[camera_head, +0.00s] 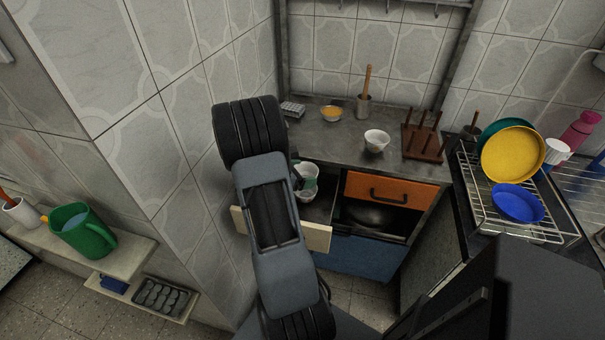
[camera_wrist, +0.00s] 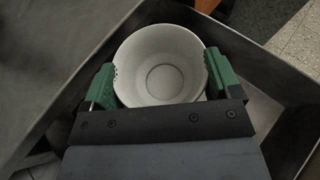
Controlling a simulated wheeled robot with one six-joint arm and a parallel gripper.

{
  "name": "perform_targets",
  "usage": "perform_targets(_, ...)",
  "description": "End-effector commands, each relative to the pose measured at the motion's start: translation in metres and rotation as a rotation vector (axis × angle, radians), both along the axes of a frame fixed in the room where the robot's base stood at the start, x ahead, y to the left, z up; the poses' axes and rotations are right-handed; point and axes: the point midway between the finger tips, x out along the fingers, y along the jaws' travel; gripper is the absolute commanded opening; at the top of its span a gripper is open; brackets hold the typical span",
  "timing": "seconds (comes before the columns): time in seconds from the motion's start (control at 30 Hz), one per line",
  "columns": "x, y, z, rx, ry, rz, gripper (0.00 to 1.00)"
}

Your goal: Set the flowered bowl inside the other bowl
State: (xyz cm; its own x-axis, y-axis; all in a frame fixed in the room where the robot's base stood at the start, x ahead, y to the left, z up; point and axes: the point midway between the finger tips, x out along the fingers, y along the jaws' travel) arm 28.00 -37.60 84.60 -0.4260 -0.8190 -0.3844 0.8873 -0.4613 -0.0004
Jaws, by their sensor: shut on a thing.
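My gripper (camera_wrist: 161,72) is shut on a white bowl (camera_wrist: 160,45), with its green fingers at opposite sides of the bowl. The bowl's inside is plain and empty. In the head view the held bowl (camera_head: 309,169) shows just right of my arm, at the open drawer (camera_head: 321,211). White also shows below the green finger there; I cannot tell whether it is a second bowl. Another white bowl (camera_head: 376,141) stands upright on the grey counter. No flower pattern is clear on either bowl, so I cannot tell which is flowered.
On the counter (camera_head: 338,138) are a small bowl with orange contents (camera_head: 331,114), a pestle in a mortar (camera_head: 364,104) and a wooden peg rack (camera_head: 422,143). A dish rack (camera_head: 497,203) with coloured dishes stands at the right. The drawer walls surround the space below my gripper.

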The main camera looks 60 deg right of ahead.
Motion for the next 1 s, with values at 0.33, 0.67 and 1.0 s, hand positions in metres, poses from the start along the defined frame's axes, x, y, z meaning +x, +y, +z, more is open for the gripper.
perform_targets(0.33, 0.000, 0.000, -0.031, 0.000, -0.001, 0.000, 0.56)
perform_targets(0.67, 0.000, 0.000, -0.054, 0.000, 0.001, 0.000, 0.56)
perform_targets(1.0, 0.000, 0.000, -0.057, 0.004, 0.001, 0.000, 0.56)
